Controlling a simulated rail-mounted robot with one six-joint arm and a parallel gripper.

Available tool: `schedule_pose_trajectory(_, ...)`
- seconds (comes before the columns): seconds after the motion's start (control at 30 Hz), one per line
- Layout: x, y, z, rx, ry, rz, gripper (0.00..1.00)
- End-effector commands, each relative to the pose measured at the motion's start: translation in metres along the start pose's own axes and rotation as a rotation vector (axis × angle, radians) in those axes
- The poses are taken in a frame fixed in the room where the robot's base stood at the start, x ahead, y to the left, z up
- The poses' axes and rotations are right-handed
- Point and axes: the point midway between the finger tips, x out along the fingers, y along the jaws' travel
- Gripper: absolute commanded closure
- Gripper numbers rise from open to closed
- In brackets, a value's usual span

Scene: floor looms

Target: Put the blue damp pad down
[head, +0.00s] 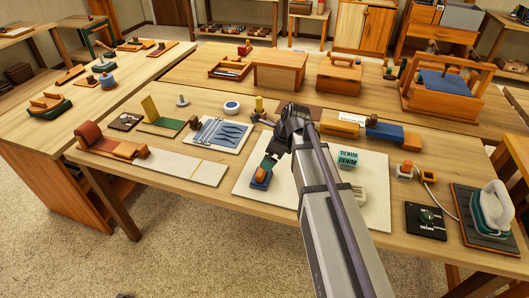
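The blue damp pad (259,184) has a blue base and an orange-brown grip on top. It is over the left part of the white board (283,193) on the near table. My gripper (265,170) reaches down to it from the upper right, with its fingers at the grip, and appears shut on it. My arm and the gripper body hide part of the grip. I cannot tell whether the pad's underside touches the board or hangs just above it.
A tool tray (217,134) is behind left. An iron (493,208) on a dark stand and a black control box (426,221) are at the right. The board's front left is clear.

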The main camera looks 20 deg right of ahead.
Motion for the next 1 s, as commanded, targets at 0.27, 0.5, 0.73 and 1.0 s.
schedule_pose_trajectory(0.27,-0.029,0.001,0.000,-0.006,0.001,0.000,0.00)
schedule_pose_trajectory(0.5,-0.026,0.059,-0.014,-0.663,0.113,0.057,0.00)
schedule_pose_trajectory(0.73,-0.032,0.137,-0.044,-1.754,0.231,0.301,0.00)
schedule_pose_trajectory(1.0,-0.035,0.154,-0.053,-2.109,0.233,0.424,0.00)
